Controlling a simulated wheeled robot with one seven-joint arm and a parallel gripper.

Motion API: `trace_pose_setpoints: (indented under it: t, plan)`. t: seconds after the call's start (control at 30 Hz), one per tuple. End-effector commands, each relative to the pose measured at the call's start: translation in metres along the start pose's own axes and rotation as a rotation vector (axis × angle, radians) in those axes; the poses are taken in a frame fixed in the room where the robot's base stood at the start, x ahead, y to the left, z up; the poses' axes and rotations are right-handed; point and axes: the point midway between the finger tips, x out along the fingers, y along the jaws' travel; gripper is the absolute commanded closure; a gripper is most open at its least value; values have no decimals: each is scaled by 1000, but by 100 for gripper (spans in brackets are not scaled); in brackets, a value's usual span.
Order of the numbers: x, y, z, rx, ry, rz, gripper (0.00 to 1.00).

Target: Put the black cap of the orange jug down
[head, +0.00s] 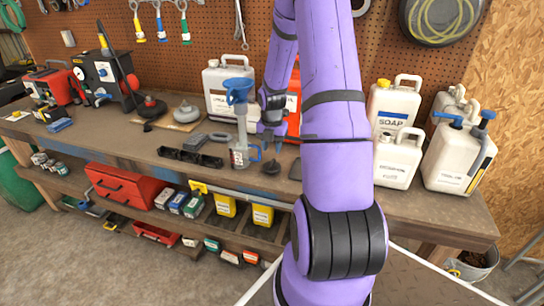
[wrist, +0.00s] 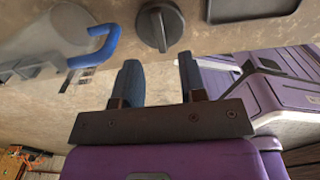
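The black cap (head: 271,167) sits on the workbench top, in front of the orange jug (head: 293,103), which is mostly hidden behind my purple arm. In the wrist view the cap (wrist: 160,26) is round with a raised ridge and lies just beyond my fingertips, with a gap between. My gripper (head: 270,142) is above the cap in the head view. In the wrist view my gripper (wrist: 158,62) is open, its two blue-grey fingers apart with nothing between them. The jug's mouth is hidden.
A dark flat piece (head: 295,170) lies to the right. White jugs (head: 397,157) stand farther right. A black tray (head: 190,157) lies left.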

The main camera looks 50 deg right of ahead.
Motion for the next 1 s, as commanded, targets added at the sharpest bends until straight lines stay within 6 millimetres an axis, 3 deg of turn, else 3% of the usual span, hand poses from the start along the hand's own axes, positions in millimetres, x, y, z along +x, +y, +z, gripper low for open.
trace_pose_setpoints:
  t: [0.2, 0.57, 0.77, 1.0]
  plan:
    - [-41, 0, 1, 1, -4, 2, 62]
    - [-76, 5, -6, 32, -13, 0, 62]
    - [-131, 25, -43, 246, -74, 14, 62]
    - [-204, 40, -111, 604, -138, 90, 62]
